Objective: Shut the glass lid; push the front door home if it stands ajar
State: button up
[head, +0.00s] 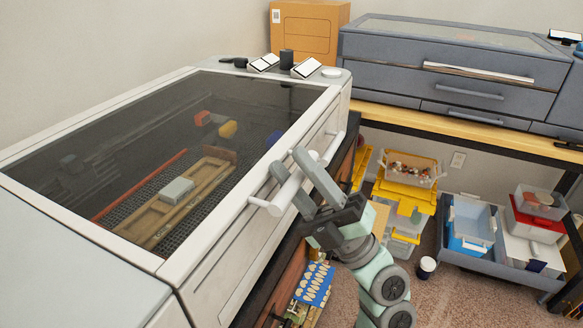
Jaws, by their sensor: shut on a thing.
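The white machine has a dark glass lid (130,135) in a pale frame, lying flat over the bed with no gap that I can see. A white bar handle (283,196) runs along the lid's front edge. My gripper (288,160) reaches up from the lower right, its two grey fingers shut on this handle. The fingers hide part of the bar. The front door (228,268) is the pale panel below the handle. It looks about flush, but the steep angle and my arm keep me from telling whether it stands slightly ajar.
Through the glass show a wooden piece with a grey block, a red strip and small coloured items. A grey drawer cabinet (400,70) and cardboard box (305,30) stand behind. Yellow-lidded bins (405,192), a grey tray (470,262) and a cup (426,267) are on the floor to the right.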

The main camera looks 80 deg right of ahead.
jog(key=shift+w, duration=0.1)
dwell(0.3)
jog(key=shift+s+f, duration=0.25)
jog(key=shift+f, duration=0.1)
jog(key=v, duration=1)
jog(key=shift+p, duration=0.35)
